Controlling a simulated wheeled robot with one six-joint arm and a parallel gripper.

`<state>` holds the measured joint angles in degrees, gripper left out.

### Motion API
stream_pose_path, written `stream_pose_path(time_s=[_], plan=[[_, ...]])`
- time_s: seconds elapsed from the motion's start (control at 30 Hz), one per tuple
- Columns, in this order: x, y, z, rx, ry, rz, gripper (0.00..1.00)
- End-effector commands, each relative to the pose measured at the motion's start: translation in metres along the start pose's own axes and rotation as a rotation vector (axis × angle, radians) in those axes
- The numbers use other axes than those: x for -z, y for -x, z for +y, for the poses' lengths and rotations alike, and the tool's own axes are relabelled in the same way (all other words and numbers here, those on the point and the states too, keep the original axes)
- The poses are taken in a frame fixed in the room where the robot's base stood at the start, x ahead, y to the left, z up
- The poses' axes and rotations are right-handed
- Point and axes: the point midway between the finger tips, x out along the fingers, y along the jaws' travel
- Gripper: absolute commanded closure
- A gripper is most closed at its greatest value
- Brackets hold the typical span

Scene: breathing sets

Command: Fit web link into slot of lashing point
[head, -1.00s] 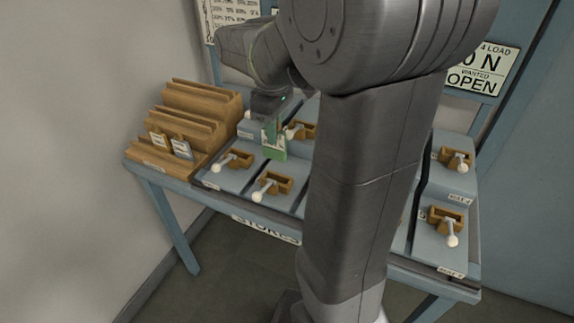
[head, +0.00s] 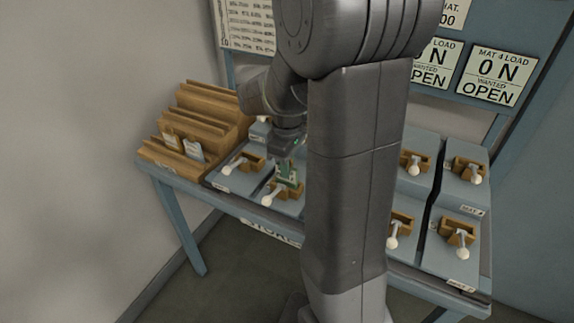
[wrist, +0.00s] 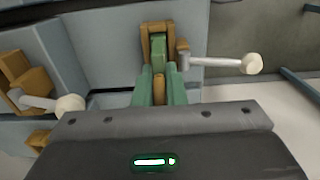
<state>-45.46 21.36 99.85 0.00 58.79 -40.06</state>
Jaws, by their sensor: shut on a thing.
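The link is at the wooden lashing point (head: 274,192), which has a white-knobbed lever. How deep the link sits is hard to tell. The lever (wrist: 215,62) sticks out to the right.
A stepped wooden rack (head: 190,112) with two pale cards (head: 194,150) stands at the left. Other lashing points with levers stand on neighbouring mats, one (head: 251,160) just left. My arm hides the table's middle. A load board (head: 493,75) hangs behind.

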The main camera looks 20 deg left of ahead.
Motion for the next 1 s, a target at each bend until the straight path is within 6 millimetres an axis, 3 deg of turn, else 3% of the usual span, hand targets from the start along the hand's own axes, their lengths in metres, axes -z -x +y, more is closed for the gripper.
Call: stream_pose_path(time_s=[0.17, 0.2, 0.3, 0.67, 0.77, 1.0], plan=[[0.0, -0.004, 0.0, 0.0, 0.0, 0.0, 1.0], [0.0, -0.003, 0.0, 0.0, 0.0, 0.0, 0.83], [0.0, -0.003, 0.0, 0.0, 0.0, 0.0, 0.68], [0.0, 0.004, 0.0, -0.001, 0.0, 0.002, 0.68], [0.001, 0.017, 0.001, -0.004, 0.0, 0.004, 0.68], [0.001, 0.069, 0.001, -0.003, 0.0, 0.004, 0.68]])
